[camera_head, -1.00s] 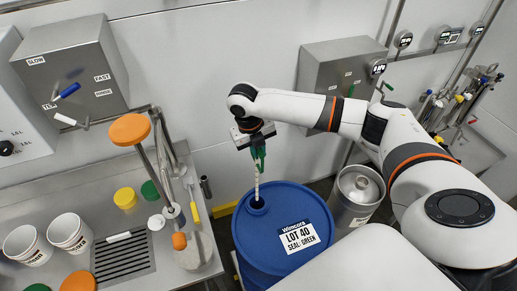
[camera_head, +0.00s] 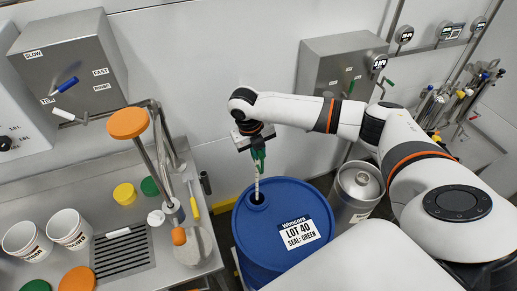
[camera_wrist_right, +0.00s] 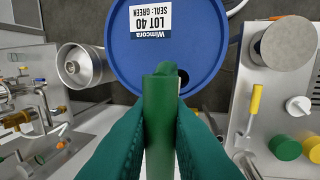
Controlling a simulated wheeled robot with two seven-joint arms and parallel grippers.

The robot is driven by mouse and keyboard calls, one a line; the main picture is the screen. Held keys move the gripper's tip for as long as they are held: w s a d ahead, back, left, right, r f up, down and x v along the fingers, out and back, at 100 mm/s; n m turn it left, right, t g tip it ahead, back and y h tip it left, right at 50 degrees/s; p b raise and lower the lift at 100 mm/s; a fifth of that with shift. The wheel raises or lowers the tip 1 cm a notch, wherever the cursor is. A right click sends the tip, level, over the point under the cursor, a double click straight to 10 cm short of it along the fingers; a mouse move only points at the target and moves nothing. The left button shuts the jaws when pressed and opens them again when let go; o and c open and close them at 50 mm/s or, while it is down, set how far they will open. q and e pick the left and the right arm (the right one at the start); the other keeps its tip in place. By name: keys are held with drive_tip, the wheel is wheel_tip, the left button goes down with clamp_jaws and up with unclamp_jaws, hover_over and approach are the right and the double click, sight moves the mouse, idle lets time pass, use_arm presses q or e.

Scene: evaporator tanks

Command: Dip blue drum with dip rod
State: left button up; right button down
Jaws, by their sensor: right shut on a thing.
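The blue drum (camera_head: 270,245) stands on the floor with a white label on its lid reading LOT 40, SEAL: GREEN. My right gripper (camera_head: 258,157) is above the drum, shut on the green handle of the dip rod (camera_head: 257,184). The pale rod hangs nearly upright, and its lower end goes into the dark opening in the lid. How deep it reaches inside is hidden. In the right wrist view, the green fingers close on the green handle (camera_wrist_right: 160,120), which covers part of the drum lid (camera_wrist_right: 125,60) and the opening. My left gripper is not in view.
A steel canister (camera_head: 358,190) stands right of the drum. At left, a steel counter (camera_head: 150,270) holds white buckets (camera_head: 68,230), coloured lids, a drain grate (camera_head: 122,252) and a tap stand with an orange knob (camera_head: 127,123). A steel box (camera_head: 340,75) is on the wall.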

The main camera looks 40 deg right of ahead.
sight(257, 167)
drive_tip(key=shift+f+b, duration=0.6)
drive_tip(key=shift+f, duration=1.35)
drive_tip(key=shift+p, duration=0.45)
drive_tip(key=shift+p, duration=0.35)
drive_tip(key=shift+f, duration=0.15)
idle(0.5)
drive_tip(key=shift+f+b, duration=1.5)
drive_tip(key=shift+f, duration=1.15)
drive_tip(key=shift+p, duration=0.6)
